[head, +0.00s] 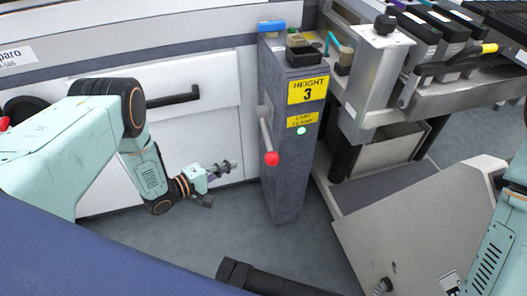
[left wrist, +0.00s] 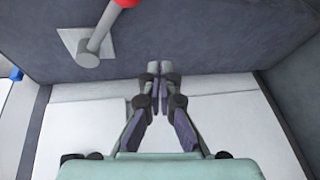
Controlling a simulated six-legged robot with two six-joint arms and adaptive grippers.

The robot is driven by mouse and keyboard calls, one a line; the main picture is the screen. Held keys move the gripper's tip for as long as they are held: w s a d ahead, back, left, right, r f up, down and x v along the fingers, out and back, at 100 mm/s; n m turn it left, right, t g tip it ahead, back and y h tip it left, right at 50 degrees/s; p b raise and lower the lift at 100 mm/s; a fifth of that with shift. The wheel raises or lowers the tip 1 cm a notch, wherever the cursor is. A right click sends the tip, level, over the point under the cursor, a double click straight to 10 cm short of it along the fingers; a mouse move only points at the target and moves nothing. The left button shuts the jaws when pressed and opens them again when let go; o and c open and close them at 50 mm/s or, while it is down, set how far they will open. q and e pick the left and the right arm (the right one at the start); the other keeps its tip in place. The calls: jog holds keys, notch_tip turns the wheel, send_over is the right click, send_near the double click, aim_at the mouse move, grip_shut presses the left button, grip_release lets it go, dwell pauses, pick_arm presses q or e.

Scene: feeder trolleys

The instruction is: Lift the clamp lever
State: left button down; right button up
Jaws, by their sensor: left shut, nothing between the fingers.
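The clamp lever (head: 266,135) is a grey rod with a red ball knob (head: 271,158).
A white cabinet (head: 115,170) with a black handle (head: 168,97) stands behind the left arm. A metal feeder trolley (head: 445,95) is right of the post, above a grey sloped housing (head: 415,220). Bare floor shows below the left gripper.

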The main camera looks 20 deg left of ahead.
aim_at(266, 136)
pick_arm(q)
jog(key=n, duration=0.1)
jog(key=r+n, duration=0.1)
jog(key=shift+w+d+r+n+h, duration=0.2)
jog(key=shift+d+n+h, duration=0.1)
jog(key=shift+d+h, duration=0.1)
pick_arm(e)
jog(key=shift+w+a, duration=0.2)
jog(key=shift+w, duration=0.1)
pick_arm(q)
jog(key=shift+a, duration=0.1)
jog(key=shift+w+d+b, duration=0.55)
jog(key=shift+w+d, duration=0.3)
jog(key=shift+d, duration=0.5)
jog(key=shift+w+d+b, duration=0.5)
jog(key=shift+w+d, duration=0.3)
jog(key=shift+d, duration=0.55)
jog(key=shift+w+d+b, duration=0.55)
jog(key=shift+w+d, duration=0.3)
jog(key=shift+d, duration=0.5)
pick_arm(e)
jog(key=shift+s+f, duration=0.1)
jog(key=shift+f, duration=1.45)
pick_arm(q)
jog(key=shift+r, duration=0.1)
